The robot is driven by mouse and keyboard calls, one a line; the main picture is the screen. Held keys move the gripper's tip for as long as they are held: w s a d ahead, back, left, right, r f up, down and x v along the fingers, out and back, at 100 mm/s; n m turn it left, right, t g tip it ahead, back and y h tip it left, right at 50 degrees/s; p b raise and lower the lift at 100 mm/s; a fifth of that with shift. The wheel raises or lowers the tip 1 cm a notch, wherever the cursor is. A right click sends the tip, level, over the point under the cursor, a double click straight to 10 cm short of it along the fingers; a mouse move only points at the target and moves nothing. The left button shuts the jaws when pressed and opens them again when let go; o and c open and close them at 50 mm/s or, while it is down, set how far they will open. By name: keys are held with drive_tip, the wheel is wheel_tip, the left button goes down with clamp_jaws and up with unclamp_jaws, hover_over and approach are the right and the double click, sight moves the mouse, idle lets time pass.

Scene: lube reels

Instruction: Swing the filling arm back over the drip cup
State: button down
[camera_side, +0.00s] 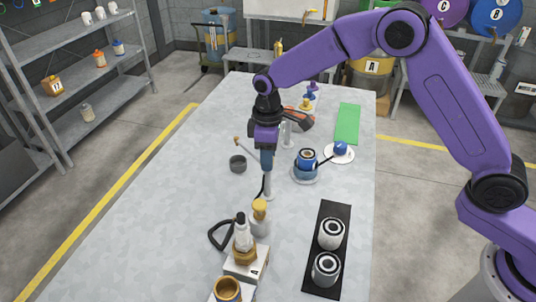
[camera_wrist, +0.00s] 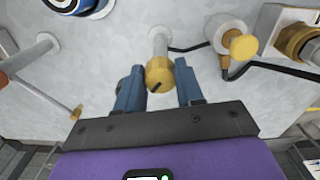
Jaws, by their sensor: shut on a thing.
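My gripper (camera_side: 267,160) points down over the middle of the table and is shut on the yellow knob (camera_wrist: 159,72), which sits on a pale post (camera_wrist: 160,42) between the fingers. The post (camera_side: 267,188) also shows below the fingers in the side view. A thin rod (camera_wrist: 42,95) with a brown tip, which looks like the filling arm, shows at the left of the wrist view. Its tip (camera_side: 237,139) shows left of my gripper in the side view. A dark grey cup (camera_side: 238,164), likely the drip cup, stands near that tip. Whether the tip is directly above it I cannot tell.
A blue reel (camera_side: 307,158) on a dish stands right of my gripper. A second pale post (camera_side: 288,130) with an orange head stands behind. A yellow-capped fitting (camera_side: 259,210) with a black hose is in front. The table's left is clear.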

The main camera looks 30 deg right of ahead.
drive_tip(key=shift+r, duration=0.1)
idle(0.4)
drive_tip(key=c, duration=0.7)
unclamp_jaws()
wheel_tip(320, 180, up, 17)
drive_tip(key=shift+r, duration=0.2)
drive_tip(key=shift+s, duration=0.1)
